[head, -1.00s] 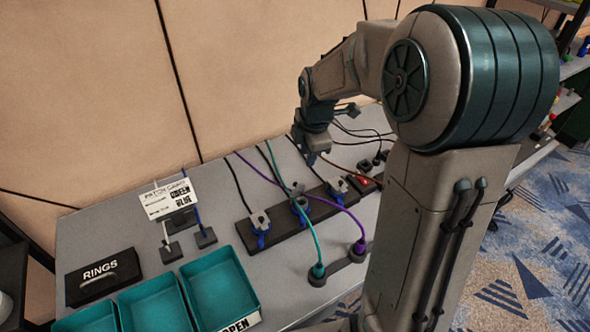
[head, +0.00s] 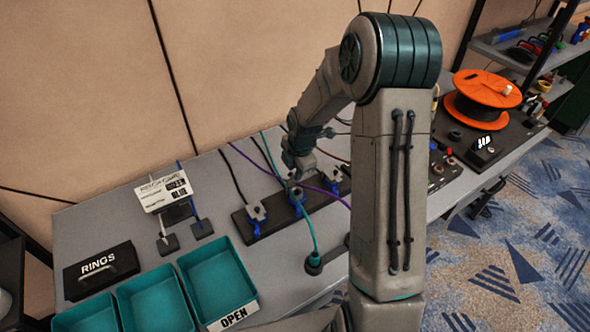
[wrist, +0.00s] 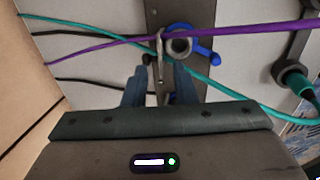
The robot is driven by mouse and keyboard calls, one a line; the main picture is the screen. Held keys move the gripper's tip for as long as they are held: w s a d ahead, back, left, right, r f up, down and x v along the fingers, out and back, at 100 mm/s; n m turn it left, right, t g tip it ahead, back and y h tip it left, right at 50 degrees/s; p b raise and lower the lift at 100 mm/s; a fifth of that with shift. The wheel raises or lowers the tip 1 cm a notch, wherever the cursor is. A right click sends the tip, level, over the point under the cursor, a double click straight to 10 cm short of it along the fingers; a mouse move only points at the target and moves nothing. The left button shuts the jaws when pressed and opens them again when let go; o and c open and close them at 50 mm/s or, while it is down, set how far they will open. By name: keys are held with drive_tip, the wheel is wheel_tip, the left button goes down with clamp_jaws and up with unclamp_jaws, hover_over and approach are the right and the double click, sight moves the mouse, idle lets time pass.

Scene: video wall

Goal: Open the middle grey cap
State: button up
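The middle grey cap (wrist: 160,50) shows in the wrist view as a thin, nearly edge-on flap standing beside the round socket (wrist: 180,46). The socket's dark opening is visible, with a blue lever (wrist: 207,54) to its right. My gripper (wrist: 158,72) has two blue-grey fingers apart, with a gap between them. The flap's lower end lies in line with that gap; I cannot tell whether a finger touches it. In the head view my gripper (head: 299,174) is just above the middle connector (head: 298,201) on the dark strip and partly hides it.
A teal cable (wrist: 95,28) and a purple cable (wrist: 105,46) cross close to the socket. Another capped connector (head: 257,212) stands to the left on the strip. Teal trays (head: 220,283) and a RINGS box (head: 100,270) are further left. An orange reel (head: 487,89) stands right.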

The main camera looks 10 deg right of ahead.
sight(290, 173)
drive_tip(key=shift+w+f, duration=0.15)
drive_tip(key=shift+f, duration=0.5)
clamp_jaws()
drive_tip(key=shift+w+a+r, duration=0.1)
drive_tip(key=shift+w+a+r+g+h+p, duration=0.1)
drive_tip(key=shift+w+a+g+h+p, duration=0.1)
drive_tip(key=shift+w+g+p, duration=0.3)
drive_tip(key=shift+w+a+r+g+h+p, duration=0.1)
drive_tip(key=shift+w+g+h+p, duration=0.15)
drive_tip(key=shift+g+p, duration=0.35)
drive_tip(key=shift+w+a+f+g+h+p, duration=0.2)
drive_tip(key=shift+w+g+h+p, duration=0.1)
drive_tip(key=shift+w+g+p, duration=0.45)
drive_tip(key=shift+w+a+f+g+h+p, duration=0.2)
drive_tip(key=shift+w+g, duration=0.3)
drive_tip(key=shift+g, duration=0.45)
